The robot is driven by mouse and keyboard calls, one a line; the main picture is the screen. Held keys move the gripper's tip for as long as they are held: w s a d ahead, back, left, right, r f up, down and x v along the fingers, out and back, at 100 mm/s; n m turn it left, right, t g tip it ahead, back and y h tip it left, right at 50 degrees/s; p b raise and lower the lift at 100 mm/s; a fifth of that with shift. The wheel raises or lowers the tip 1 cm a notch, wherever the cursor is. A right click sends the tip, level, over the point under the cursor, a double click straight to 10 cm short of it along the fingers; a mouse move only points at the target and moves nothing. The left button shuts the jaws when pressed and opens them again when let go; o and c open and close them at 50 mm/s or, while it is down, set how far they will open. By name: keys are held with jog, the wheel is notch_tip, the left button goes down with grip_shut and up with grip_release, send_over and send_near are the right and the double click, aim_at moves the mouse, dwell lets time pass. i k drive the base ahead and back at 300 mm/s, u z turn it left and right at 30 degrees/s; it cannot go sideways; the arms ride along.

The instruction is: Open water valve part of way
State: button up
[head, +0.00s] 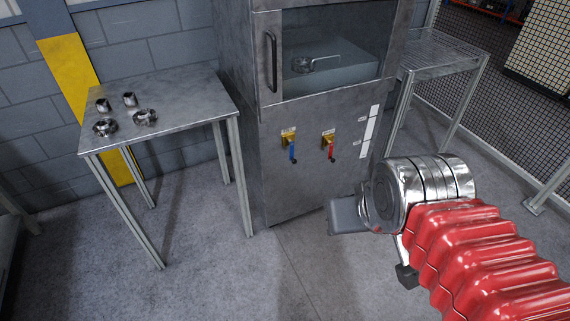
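Two small valves with yellow bodies are on the front of a grey metal cabinet (290,190), below its glass window. The left valve has a blue handle (292,153) and the right valve has a red handle (331,151). Both handles point down. The small label above each is too small to read, so I cannot tell from the writing which is the water valve. My gripper (372,245) is in front of the cabinet, lower right of the valves and apart from them. My wrist hides much of it, and its opening cannot be made out.
A metal table (185,95) at left holds several small metal parts (104,127). The cabinet door has a vertical handle (271,62), and a metal object (316,63) shows behind its glass. A wire-topped table (440,50) and mesh fence stand at right. Floor before the cabinet is clear.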

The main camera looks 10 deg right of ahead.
aim_at(291, 144)
jog(key=z, duration=0.05)
jog(key=i, duration=1)
jog(key=u, duration=0.05)
